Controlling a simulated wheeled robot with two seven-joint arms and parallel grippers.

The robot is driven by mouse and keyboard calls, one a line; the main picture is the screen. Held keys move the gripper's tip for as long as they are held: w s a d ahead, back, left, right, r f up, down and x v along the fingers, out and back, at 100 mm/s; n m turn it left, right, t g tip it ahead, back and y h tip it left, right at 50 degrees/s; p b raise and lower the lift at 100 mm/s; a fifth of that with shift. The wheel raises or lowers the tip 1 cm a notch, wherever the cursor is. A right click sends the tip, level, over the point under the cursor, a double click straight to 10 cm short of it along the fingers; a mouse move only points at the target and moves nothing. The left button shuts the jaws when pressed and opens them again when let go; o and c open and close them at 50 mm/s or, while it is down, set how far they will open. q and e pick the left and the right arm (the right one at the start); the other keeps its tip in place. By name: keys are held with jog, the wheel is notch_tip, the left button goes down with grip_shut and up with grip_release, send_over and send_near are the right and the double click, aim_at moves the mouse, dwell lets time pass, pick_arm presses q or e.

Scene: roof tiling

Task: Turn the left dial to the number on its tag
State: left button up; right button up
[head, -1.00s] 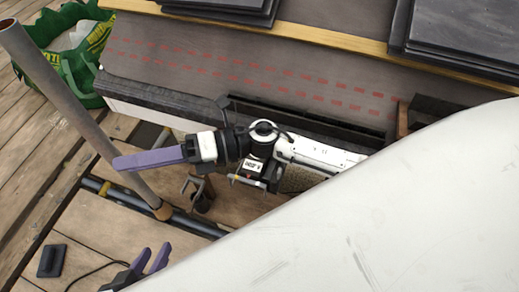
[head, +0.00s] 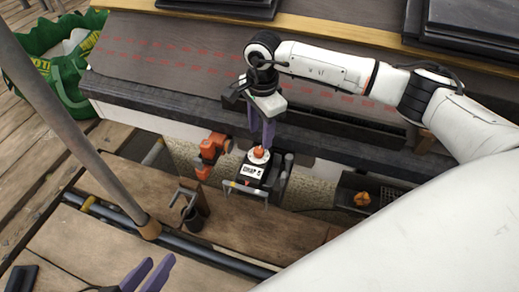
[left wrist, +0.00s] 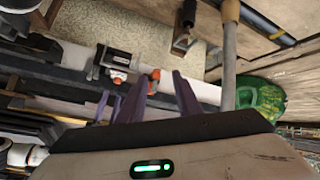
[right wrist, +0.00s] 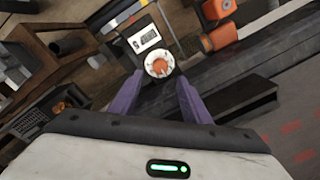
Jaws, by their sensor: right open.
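The dial (head: 258,153) has an orange knob in a white ring, on a dark box below the roof edge. The box's white tag (head: 252,171) carries small print that seems to end in 5. My right gripper (head: 261,138) points down over the dial, open. In the right wrist view the dial (right wrist: 159,67) lies between the fingertips, the tag (right wrist: 145,38) beyond it; I cannot tell whether the fingers touch the knob. My left gripper (head: 147,275) is open and empty at the bottom left. The dial's box (left wrist: 118,72) also shows in the left wrist view.
An orange tool (head: 212,150) hangs left of the box. Another orange knob (head: 362,198) sits in a dark housing to the right. A grey pole (head: 85,130) rises at the left, near a metal bracket (head: 190,210). The planks in front are mostly clear.

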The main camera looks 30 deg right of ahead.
aim_at(259, 150)
notch_tip(259, 150, down, 7)
jog(key=shift+w+a+r+b, duration=0.1)
jog(key=shift+w+b, duration=0.05)
jog(key=shift+b, duration=0.85)
pick_arm(q)
jog(key=shift+w+d+r+t+h, duration=0.15)
jog(key=shift+d+r+h, duration=0.15)
jog(key=shift+r, duration=0.2)
jog(key=shift+s+d+r+t+h, duration=0.1)
jog(key=shift+d+r+t+h, duration=0.15)
jog(key=shift+r, duration=0.25)
pick_arm(e)
jog(key=c, duration=1)
